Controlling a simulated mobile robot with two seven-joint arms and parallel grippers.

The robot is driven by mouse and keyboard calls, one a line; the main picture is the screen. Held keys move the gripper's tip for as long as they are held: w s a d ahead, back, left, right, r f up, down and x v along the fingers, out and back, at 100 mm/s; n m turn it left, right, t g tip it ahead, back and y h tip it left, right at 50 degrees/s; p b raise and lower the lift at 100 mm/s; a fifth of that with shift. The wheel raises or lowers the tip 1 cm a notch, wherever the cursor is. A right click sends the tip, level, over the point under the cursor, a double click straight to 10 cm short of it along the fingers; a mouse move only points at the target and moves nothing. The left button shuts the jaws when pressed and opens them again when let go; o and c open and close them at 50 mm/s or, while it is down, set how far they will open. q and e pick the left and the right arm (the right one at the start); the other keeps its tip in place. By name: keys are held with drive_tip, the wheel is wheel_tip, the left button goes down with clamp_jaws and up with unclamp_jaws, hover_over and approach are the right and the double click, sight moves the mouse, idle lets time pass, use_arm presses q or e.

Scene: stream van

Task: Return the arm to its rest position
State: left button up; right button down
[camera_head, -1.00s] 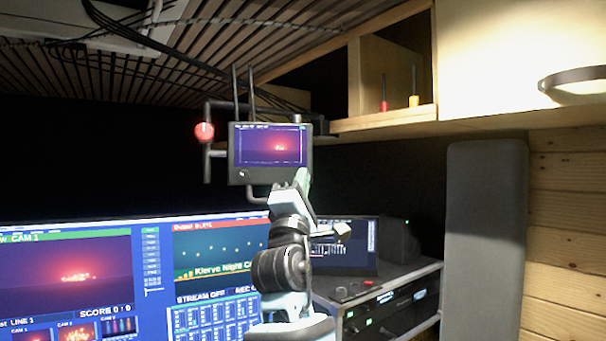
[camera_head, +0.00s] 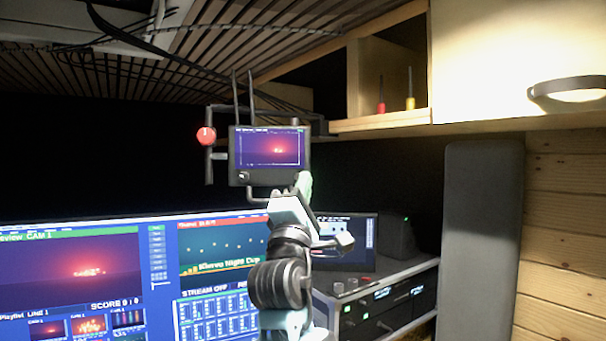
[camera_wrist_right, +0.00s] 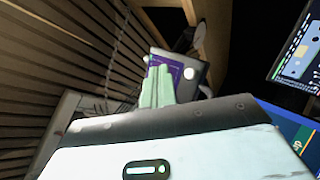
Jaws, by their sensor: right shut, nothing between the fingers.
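My right arm (camera_head: 281,284) rises from the bottom middle of the head view, in front of the desk screens. My right gripper (camera_head: 304,184) is at its top, overlapping the lower right corner of a small camera monitor (camera_head: 268,152) in the picture. Whether they touch cannot be told from the head view. In the right wrist view the pale green fingers (camera_wrist_right: 157,86) are together and empty, with the monitor (camera_wrist_right: 188,76) beyond them. My left gripper is not in view.
Large screens (camera_head: 80,265) fill the lower left. A rack (camera_head: 385,300) with knobs and a dark box (camera_head: 396,238) stand right of my arm. A wooden shelf (camera_head: 385,118) holds two screwdrivers. A cabinet with a handle (camera_head: 575,87) is upper right. A tall grey panel (camera_head: 482,235) stands below.

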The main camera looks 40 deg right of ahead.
idle(0.6)
